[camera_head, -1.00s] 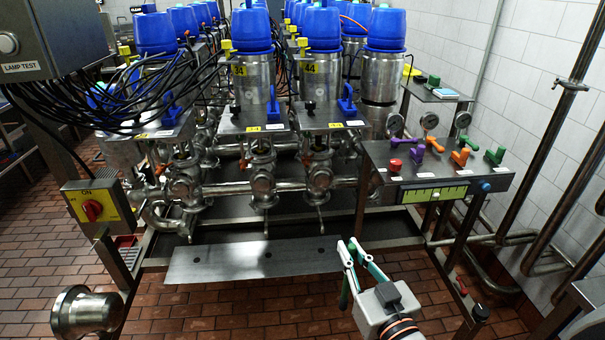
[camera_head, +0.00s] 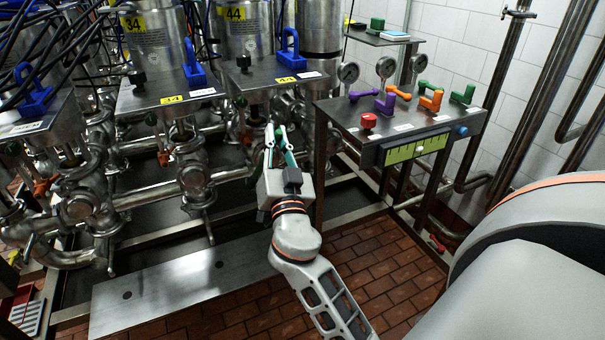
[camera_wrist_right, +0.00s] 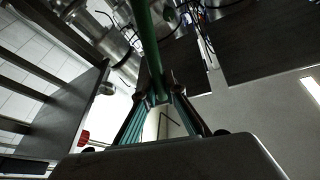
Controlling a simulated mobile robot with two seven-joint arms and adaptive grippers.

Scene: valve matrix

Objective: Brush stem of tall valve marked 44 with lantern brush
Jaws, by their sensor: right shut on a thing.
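The tall valve marked 44 (camera_head: 244,40) is a steel cylinder standing on a grey plate (camera_head: 262,75) with a yellow 44 tag. Its stem area (camera_head: 252,112) lies below that plate, and the stem shows only small and partly covered. My right gripper (camera_head: 275,146) is in front of and below the plate, close to the piping. In the right wrist view its teal fingers are shut on a green rod (camera_wrist_right: 148,45), which looks like the lantern brush's handle. The brush's head is not clear, and I cannot tell whether it touches the stem. My left gripper is not in view.
The valve marked 34 (camera_head: 152,40) stands to the left with its own plate and piping. A control panel (camera_head: 400,125) with coloured handles stands to the right. A bare metal step (camera_head: 190,275) lies low in front. Tiled floor (camera_head: 370,270) is open at front right.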

